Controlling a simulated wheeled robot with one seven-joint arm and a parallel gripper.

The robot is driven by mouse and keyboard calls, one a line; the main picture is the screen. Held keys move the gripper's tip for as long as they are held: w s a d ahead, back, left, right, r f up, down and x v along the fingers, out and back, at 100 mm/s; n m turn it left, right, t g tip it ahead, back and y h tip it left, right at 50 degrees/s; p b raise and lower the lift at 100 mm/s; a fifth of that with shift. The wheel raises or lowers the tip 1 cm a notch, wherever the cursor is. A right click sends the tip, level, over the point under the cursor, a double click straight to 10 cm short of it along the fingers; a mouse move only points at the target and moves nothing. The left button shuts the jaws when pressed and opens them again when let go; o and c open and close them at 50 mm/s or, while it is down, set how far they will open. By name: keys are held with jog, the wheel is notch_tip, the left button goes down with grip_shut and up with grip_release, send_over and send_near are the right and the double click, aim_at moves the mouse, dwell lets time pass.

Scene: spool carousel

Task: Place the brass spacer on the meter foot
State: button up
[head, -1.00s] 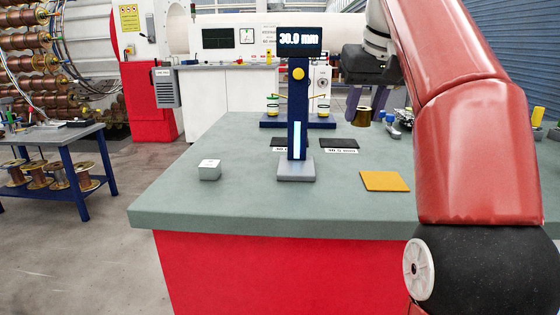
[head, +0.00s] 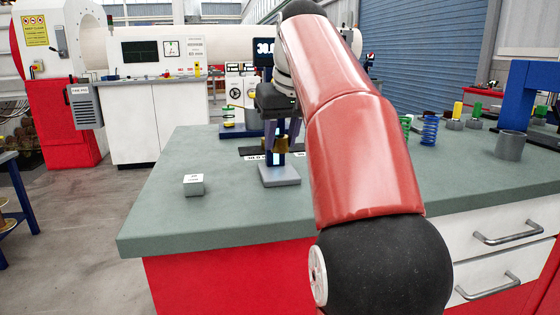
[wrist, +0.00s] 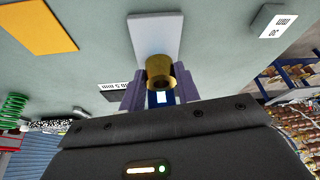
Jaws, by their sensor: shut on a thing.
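The brass spacer (head: 281,144), a short hollow cylinder, is held between the fingers of my gripper (head: 283,132). In the wrist view the spacer (wrist: 160,72) sits between the two purple-grey fingers of my gripper (wrist: 160,90). The meter foot (head: 280,176) is a pale grey plate at the base of a blue column. In the head view the spacer hangs above the foot, with a gap below it. In the wrist view the foot (wrist: 155,35) lies beyond the spacer. My gripper and arm hide much of the column and part of the display (head: 264,48).
A small grey labelled block (head: 193,186) stands on the bench (head: 215,225) left of the foot. An orange mat (wrist: 38,26) shows in the wrist view. A green spring (wrist: 12,108) stands at its left edge. The bench front left is clear.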

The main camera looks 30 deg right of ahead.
aim_at(283, 146)
jog(key=shift+f+b, duration=0.8)
jog(key=shift+f, duration=1.5)
jog(key=shift+f, duration=0.15)
jog(key=o, duration=1.1)
jog(key=shift+c, duration=0.2)
jog(key=shift+r, duration=0.45)
jog(key=p+v, duration=0.2)
jog(key=v, duration=0.9)
jog(key=shift+s+r+p, duration=0.15)
jog(key=shift+r+p, duration=0.05)
jog(key=shift+p, duration=0.1)
jog(key=shift+s, duration=0.1)
